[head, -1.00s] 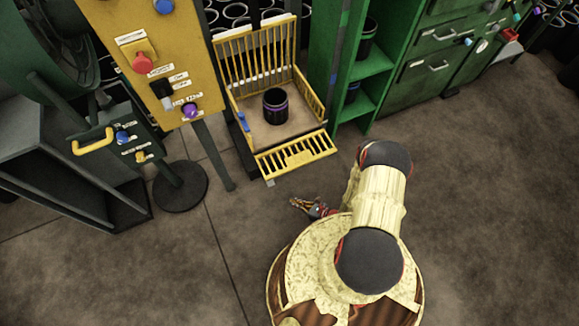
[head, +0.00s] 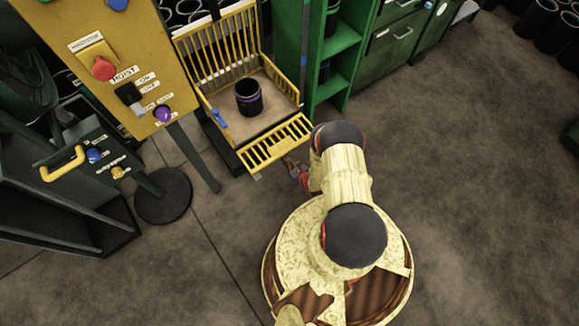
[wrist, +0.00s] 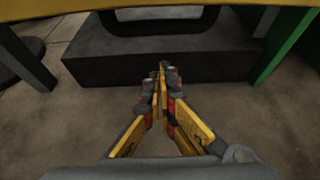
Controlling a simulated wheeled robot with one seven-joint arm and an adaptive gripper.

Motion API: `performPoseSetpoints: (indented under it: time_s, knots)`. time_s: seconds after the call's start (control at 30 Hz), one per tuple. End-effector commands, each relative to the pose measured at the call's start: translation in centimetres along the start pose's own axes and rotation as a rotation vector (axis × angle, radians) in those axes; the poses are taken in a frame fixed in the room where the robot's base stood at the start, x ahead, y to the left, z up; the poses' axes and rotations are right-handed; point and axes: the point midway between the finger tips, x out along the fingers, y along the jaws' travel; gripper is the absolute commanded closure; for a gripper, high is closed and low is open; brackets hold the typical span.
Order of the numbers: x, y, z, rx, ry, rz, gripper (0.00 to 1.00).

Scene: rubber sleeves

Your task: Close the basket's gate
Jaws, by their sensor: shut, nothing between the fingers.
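The yellow basket (head: 222,52) stands in the upper middle of the head view. Its barred front gate (head: 276,143) is swung down and sticks out toward me, so the basket's front is open. A black sleeve with a purple band (head: 248,97) stands upright on the basket floor. My gripper (head: 293,166) is just in front of and below the gate's outer edge, partly hidden by my arm. In the wrist view my gripper (wrist: 162,70) is shut with nothing in it. A yellow edge (wrist: 160,14) crosses the top of that view, above the fingers.
A dark block (wrist: 190,62) lies under the basket, ahead of the fingers. A yellow control panel (head: 112,60) on a stand is left of the basket. A green shelf (head: 335,75) stands close on its right. Open floor (head: 480,210) lies to the right.

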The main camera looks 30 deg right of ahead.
Motion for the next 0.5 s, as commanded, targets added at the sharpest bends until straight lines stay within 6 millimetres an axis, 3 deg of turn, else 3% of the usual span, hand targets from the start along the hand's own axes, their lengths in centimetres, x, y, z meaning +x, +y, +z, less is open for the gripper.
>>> performPoseSetpoints:
  time_s: [0.1, 0.23, 0.5]
  knots:
    - [2.6, 0.1, -0.3, -0.003, -0.001, 0.003, 1.00]
    - [1.4, -0.1, 1.4, 0.000, -0.001, -0.001, 1.00]
    - [0.0, 0.0, 2.9, 0.000, 0.000, 0.001, 1.00]
